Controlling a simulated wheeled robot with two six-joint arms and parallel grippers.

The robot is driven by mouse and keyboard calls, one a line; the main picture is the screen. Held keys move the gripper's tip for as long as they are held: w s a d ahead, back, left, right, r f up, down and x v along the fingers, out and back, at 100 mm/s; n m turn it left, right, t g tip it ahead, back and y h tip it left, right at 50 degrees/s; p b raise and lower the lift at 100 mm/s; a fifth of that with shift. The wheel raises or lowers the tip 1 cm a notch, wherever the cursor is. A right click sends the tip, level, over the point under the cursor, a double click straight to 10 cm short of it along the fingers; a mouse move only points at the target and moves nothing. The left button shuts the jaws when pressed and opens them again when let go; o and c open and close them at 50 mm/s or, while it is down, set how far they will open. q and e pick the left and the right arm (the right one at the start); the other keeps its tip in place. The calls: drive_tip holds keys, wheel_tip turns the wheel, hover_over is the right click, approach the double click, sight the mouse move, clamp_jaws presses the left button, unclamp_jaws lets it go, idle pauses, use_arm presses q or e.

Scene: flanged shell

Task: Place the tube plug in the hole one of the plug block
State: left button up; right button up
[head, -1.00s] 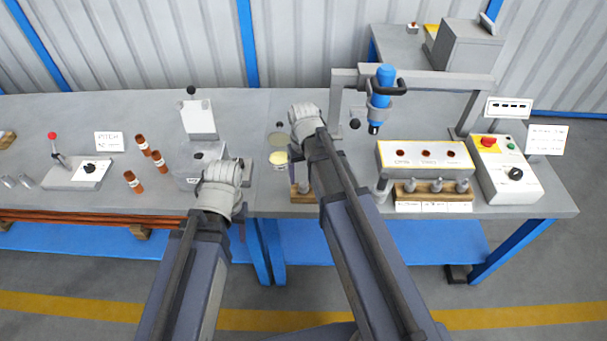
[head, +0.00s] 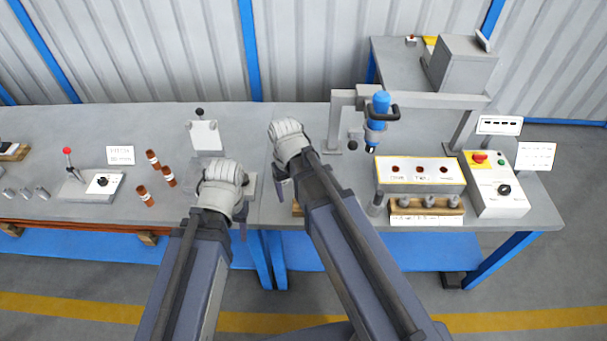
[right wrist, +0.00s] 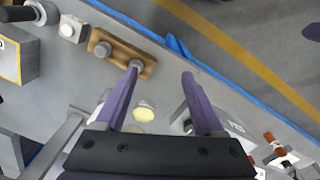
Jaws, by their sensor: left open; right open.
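The plug block (head: 420,172) appears to be the white-topped block with three dark red holes and yellow trim on the right bench; its edge shows in the right wrist view (right wrist: 12,62). Several grey plugs (head: 428,201) stand in a wooden rack in front of it; I cannot tell which is the tube plug. My right gripper (head: 281,184) is open and empty over the bench left of the block. In the right wrist view its fingers (right wrist: 160,76) are apart, beside a wooden holder (right wrist: 148,66) with grey knobs. My left gripper (head: 241,226) is open; its fingers are mostly hidden.
A blue tool (head: 378,115) hangs from a grey frame (head: 410,100) behind the block. A control box (head: 497,190) stands right of it. A cream disc (right wrist: 144,111) lies under my right gripper.

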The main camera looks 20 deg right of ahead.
drive_tip(key=s+a+n, duration=0.2)
drive_tip(key=s+a, duration=0.3)
drive_tip(key=s, duration=0.4)
drive_tip(key=shift+a+h, duration=0.25)
drive_tip(key=shift+h, duration=0.15)
drive_tip(key=shift+s+r, duration=0.1)
